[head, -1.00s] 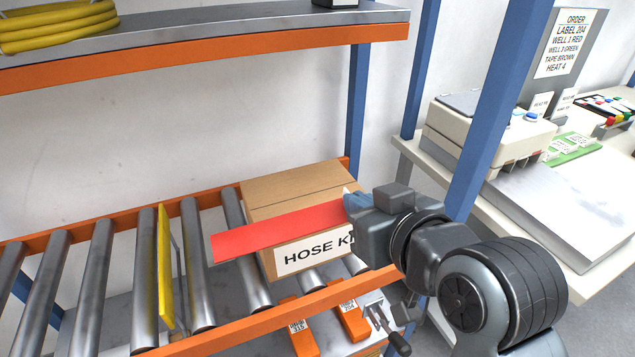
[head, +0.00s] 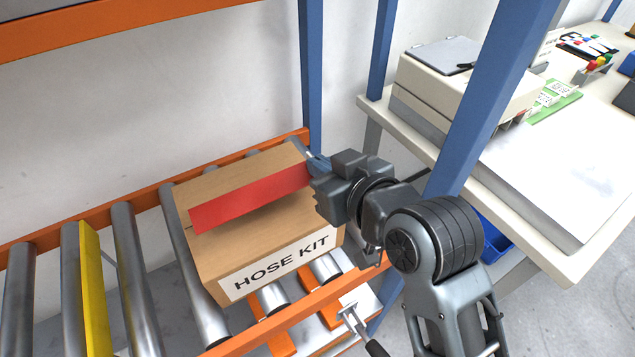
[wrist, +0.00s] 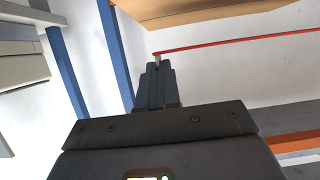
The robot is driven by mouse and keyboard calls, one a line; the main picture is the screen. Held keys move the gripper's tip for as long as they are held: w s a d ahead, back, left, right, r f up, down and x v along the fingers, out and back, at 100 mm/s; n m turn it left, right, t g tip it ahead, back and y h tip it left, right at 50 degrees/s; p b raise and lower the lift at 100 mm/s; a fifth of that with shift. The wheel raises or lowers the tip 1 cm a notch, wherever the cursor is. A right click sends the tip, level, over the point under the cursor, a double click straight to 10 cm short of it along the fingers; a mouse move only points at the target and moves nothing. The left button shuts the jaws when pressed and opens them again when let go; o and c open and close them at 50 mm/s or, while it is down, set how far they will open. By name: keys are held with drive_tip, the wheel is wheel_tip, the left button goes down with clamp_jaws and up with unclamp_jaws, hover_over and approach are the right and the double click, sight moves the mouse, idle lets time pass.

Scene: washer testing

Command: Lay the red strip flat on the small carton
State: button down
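The small carton (head: 240,212) is brown, labelled HOSE KIT, and sits on the roller conveyor in the head view. It also shows at the top of the wrist view (wrist: 190,10). The red strip (head: 248,196) stretches left from my gripper (head: 314,168), over the carton's top. My gripper is shut on the strip's right end, by the carton's far right corner. In the wrist view the strip (wrist: 240,41) appears edge-on as a thin line from my fingertips (wrist: 155,65), with a gap between it and the carton.
Rollers (head: 135,275) lie left of the carton, with a yellow plate (head: 95,290) standing between them. A blue post (head: 312,75) rises behind my gripper. A white table (head: 560,175) with a beige machine (head: 430,95) stands at the right. An orange shelf beam (head: 120,22) runs above.

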drive_tip(key=shift+f, duration=1.95)
drive_tip(key=shift+f, duration=0.1)
drive_tip(key=c, duration=1.4)
unclamp_jaws()
drive_tip(key=shift+o, duration=0.2)
drive_tip(key=shift+s+d, duration=0.1)
drive_tip(key=v, duration=1.2)
drive_tip(key=shift+b, duration=0.35)
